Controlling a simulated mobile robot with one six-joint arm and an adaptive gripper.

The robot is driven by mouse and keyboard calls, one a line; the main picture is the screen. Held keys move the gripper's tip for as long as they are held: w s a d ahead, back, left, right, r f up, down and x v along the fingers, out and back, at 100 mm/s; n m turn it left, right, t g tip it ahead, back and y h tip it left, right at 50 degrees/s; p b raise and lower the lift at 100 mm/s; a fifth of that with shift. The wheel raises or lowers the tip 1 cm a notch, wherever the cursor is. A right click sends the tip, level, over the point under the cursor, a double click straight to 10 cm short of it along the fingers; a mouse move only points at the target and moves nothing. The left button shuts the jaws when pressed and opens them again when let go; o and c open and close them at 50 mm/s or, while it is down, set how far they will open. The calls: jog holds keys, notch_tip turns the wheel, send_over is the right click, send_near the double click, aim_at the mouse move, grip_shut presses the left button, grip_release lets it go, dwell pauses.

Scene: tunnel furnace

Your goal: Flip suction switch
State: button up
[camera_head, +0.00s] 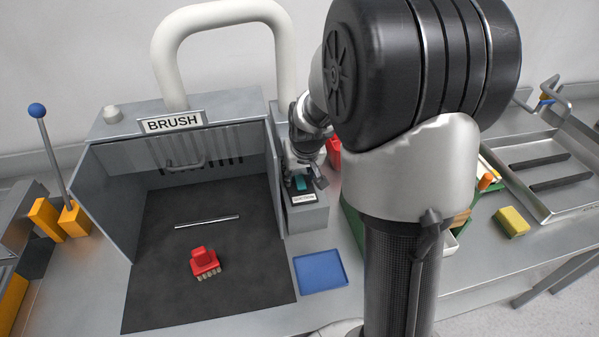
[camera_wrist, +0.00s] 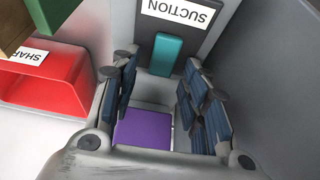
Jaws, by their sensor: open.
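The suction switch is a teal rocker (camera_wrist: 167,54) on a dark plate with a white SUCTION label (camera_wrist: 181,12) in the wrist view. In the head view the teal switch (camera_head: 300,183) shows on top of a small grey box to the right of the brush booth. My gripper (camera_wrist: 160,98) is open, with its blue-padded fingers apart on either side in the wrist view. The switch lies just beyond the fingertips, roughly centred between them. In the head view my gripper (camera_head: 304,172) is directly over the box, partly hiding it. I cannot tell whether the fingers touch the switch.
The BRUSH booth (camera_head: 110,200) holds a red brush (camera_head: 204,262) and a metal rod (camera_head: 207,222). A blue tray (camera_head: 321,271) lies in front of the switch box. A red bin (camera_wrist: 50,80) is close beside my gripper, and a grey wall (camera_wrist: 262,80) rises on the other side.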

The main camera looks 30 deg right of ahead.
jog(key=v, duration=1.2)
dwell(0.3)
